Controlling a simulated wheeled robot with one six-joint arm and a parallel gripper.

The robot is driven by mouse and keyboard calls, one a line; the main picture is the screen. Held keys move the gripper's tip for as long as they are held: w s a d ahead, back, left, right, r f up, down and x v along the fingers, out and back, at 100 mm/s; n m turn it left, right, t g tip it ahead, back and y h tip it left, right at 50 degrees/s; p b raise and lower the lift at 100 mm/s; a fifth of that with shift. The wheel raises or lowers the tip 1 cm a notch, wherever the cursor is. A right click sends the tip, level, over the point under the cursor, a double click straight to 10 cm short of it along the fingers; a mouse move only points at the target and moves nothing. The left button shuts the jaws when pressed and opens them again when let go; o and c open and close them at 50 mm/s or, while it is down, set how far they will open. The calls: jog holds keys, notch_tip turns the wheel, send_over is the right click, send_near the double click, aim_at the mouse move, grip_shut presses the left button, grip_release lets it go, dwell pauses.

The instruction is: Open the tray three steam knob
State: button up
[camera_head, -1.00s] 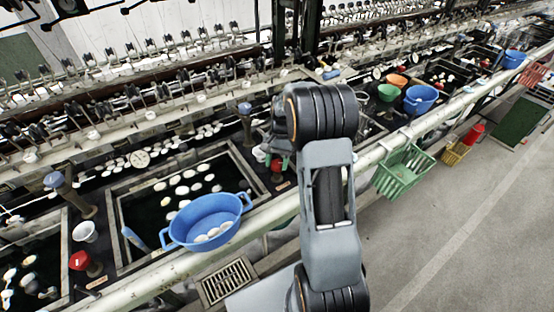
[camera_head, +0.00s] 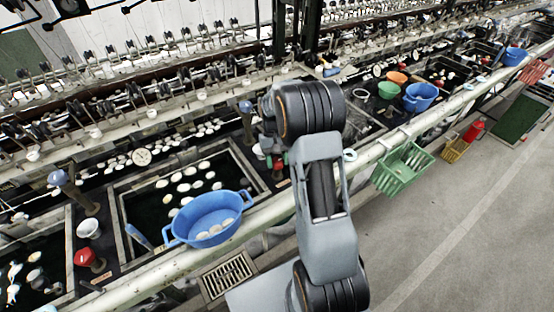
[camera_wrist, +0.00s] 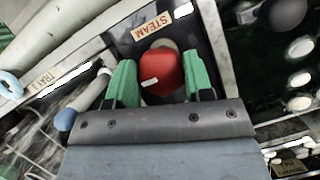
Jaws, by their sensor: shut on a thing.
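A red steam knob (camera_wrist: 162,73) with a small white mark sits beside a label reading "STEAM" (camera_wrist: 152,25) in the wrist view. My gripper (camera_wrist: 160,76) has its green fingers on both sides of the red knob and is shut on it. In the head view the knob is mostly hidden behind my arm, and a bit of my gripper's green finger (camera_head: 284,159) shows near it. Another red knob (camera_head: 88,258) stands at the lower left, apart from my gripper.
A blue basin (camera_head: 208,222) with white cocoons rests by the long front pipe (camera_head: 150,284). The grey floor (camera_head: 460,230) at right is clear.

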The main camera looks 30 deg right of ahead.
dwell(0.4)
jog(key=o, duration=0.9)
jog(key=v, duration=1.4)
jog(key=shift+s, duration=0.15)
